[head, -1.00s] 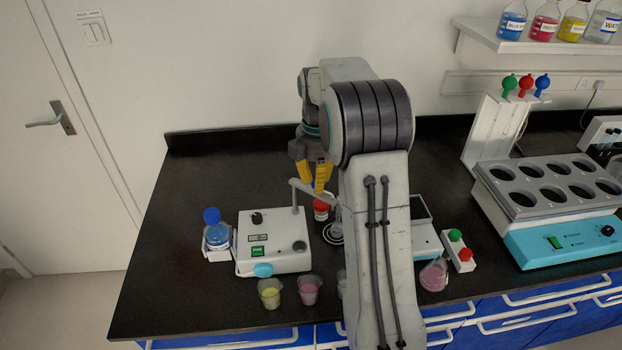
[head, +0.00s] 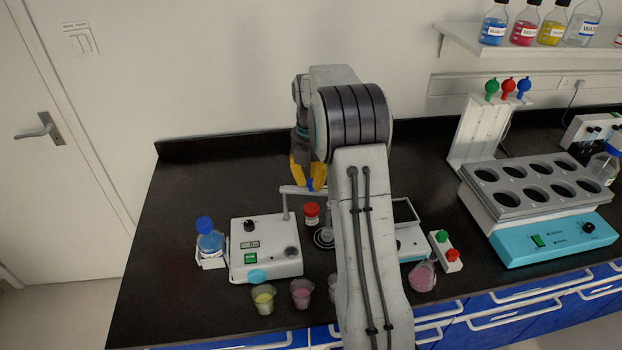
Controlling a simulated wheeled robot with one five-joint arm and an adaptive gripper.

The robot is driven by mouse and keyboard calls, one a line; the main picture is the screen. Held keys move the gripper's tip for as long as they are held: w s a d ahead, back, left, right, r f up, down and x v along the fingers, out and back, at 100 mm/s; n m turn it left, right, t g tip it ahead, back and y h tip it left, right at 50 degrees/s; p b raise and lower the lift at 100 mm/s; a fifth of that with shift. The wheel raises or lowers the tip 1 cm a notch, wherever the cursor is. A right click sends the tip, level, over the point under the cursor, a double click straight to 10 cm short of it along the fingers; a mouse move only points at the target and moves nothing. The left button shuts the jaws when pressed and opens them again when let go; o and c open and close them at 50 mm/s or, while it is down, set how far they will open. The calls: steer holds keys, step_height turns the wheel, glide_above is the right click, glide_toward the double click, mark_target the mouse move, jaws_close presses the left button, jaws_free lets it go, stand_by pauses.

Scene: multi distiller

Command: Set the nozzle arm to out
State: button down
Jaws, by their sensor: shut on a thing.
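The nozzle arm (head: 296,190) is a thin grey-white bar on top of a post at the rear right of a white control box (head: 265,247). It points to the right in the head view. My gripper (head: 309,186) is over the bar, with its yellow fingers pointing down. It is shut on the nozzle arm, and a small blue part shows between the fingertips. The exact contact is too small to see. My own arm link hides the bench right of the bar's end.
A red-capped jar (head: 312,214) stands below the bar, beside a round grey stand (head: 324,237). A blue-capped bottle (head: 209,241) is left of the box. Cups of yellow (head: 263,298) and pink liquid (head: 301,293) stand in front. The bench's left rear is clear.

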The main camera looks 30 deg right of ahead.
mark_target(310, 181)
steer(key=shift+f, duration=0.1)
steer(key=c, duration=1)
jaws_free()
steer(key=shift+c, duration=0.2)
step_height(310, 181, up, 12)
stand_by(0.4)
